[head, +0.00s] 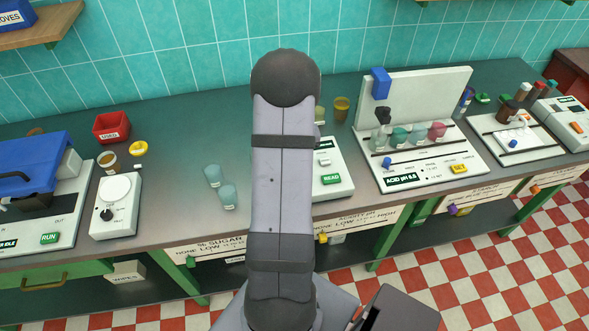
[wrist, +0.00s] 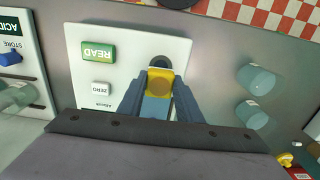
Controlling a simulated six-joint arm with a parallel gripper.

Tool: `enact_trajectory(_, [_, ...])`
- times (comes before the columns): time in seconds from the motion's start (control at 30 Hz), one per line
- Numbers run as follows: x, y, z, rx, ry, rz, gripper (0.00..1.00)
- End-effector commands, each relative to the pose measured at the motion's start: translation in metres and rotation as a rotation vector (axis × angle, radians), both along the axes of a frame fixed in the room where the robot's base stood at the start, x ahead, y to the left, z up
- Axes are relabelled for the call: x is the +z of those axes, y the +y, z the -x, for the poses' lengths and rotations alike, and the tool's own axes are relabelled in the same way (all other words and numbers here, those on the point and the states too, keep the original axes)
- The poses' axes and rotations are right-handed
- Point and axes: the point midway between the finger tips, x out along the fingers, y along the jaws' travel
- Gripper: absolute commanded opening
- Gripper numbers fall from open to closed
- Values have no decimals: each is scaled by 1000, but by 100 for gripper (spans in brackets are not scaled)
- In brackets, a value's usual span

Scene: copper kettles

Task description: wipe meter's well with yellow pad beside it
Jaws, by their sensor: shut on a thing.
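The meter is a white box with a green READ button and a ZERO button; it shows in the wrist view (wrist: 98,78) and, partly behind my arm, in the head view (head: 335,192). Its dark round well (wrist: 160,62) shows in the wrist view at the panel's edge, partly covered by the pad. My gripper (wrist: 159,82) is shut on the yellow pad (wrist: 158,73), which has a darker round patch on it. The pad is over or right beside the well; I cannot tell whether it touches. In the head view my arm hides the gripper and pad.
Two pale blue cups stand left of the meter, in the head view (head: 213,175) and in the wrist view (wrist: 256,78). The acid pH station (head: 420,160) stands close on the right. Bare bench lies around the cups.

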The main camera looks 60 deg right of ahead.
Motion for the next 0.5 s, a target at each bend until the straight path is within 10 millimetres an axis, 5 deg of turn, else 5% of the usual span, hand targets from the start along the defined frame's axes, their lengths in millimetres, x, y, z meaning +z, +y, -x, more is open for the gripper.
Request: enact_trajectory(0.5, [35,-1,0,0,-1,3,11])
